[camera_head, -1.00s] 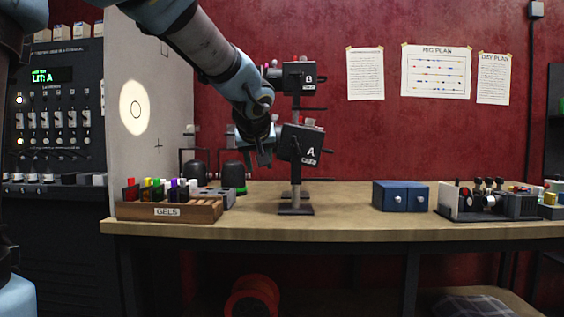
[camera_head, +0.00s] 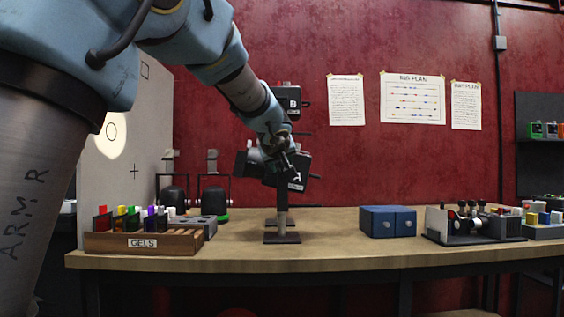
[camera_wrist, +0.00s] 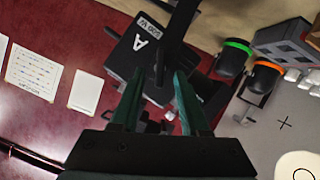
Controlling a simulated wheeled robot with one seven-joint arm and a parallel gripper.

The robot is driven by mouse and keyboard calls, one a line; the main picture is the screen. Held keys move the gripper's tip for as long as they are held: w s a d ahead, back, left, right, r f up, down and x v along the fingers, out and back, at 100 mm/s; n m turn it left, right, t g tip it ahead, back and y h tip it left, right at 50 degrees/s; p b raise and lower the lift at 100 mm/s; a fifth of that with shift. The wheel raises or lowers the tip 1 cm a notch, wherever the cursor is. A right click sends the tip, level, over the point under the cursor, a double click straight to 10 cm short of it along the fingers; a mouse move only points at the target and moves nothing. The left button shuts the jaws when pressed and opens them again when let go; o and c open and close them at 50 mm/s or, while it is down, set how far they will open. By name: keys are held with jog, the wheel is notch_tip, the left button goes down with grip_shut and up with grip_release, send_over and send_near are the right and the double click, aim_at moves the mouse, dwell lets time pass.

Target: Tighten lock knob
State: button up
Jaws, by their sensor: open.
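The lamp marked A (camera_head: 297,180) is a black box on a stand (camera_head: 282,222) on the bench. In the wrist view lamp A (camera_wrist: 135,48) lies just beyond my fingertips, crossed by a dark bar. My gripper (camera_head: 288,168) is in front of lamp A in the head view and covers part of it. In the wrist view my gripper (camera_wrist: 155,85) is open, with its two green fingers spread and nothing clearly held between them. I cannot make out the lock knob in either view; it may be hidden by the gripper or the lamp.
Lamp B (camera_head: 286,101) hangs above lamp A. On the bench stand a wooden gel rack (camera_head: 145,242), black round lamps (camera_head: 214,202), a blue box (camera_head: 388,221) and a knobbed device (camera_head: 462,224). A pale panel (camera_head: 135,180) stands at left.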

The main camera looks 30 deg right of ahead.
jog(key=shift+p+x, duration=0.35)
jog(key=shift+x, duration=0.95)
grip_shut()
